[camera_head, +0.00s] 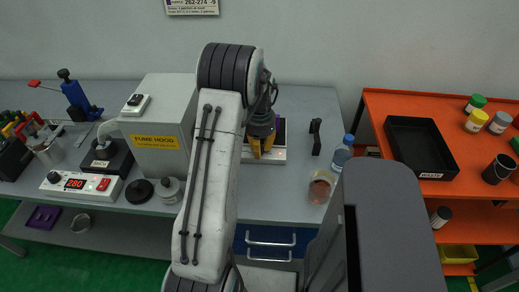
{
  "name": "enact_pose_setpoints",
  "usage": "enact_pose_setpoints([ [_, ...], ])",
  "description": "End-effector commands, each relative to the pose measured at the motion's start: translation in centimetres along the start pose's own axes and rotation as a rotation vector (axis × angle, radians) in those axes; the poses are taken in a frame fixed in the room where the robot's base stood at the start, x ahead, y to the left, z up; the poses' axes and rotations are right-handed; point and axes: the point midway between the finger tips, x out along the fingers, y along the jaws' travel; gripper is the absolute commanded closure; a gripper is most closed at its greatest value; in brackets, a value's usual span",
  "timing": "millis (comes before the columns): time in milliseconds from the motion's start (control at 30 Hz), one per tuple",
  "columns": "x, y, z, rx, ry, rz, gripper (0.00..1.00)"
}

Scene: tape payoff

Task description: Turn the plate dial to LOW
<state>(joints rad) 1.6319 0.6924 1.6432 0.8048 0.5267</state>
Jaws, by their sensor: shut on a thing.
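The hot plate (278,155) is a low white unit with a dark top, on the grey bench behind my arm. A small red light shows on its front right. My gripper (261,155) points down at the front of the plate, its yellow fingers closed in on the dial there. The dial itself is hidden by the fingers and arm, so its setting and markings cannot be read.
Right of the plate are a black stand (315,137), a bottle (342,155) and a jar (320,188). An orange bench (385,110) carries a black tray (420,172).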

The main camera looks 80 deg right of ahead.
Motion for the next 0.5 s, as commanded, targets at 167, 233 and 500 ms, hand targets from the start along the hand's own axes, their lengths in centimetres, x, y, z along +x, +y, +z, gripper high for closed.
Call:
enact_pose_setpoints([
  [167,0.23,0.05,0.04,0.105,-0.002,0.001,1.0],
  [233,0.2,0.05,0.05,0.123,-0.002,0.002,1.0],
  [500,0.2,0.08,0.09,0.129,-0.004,0.002,1.0],
])
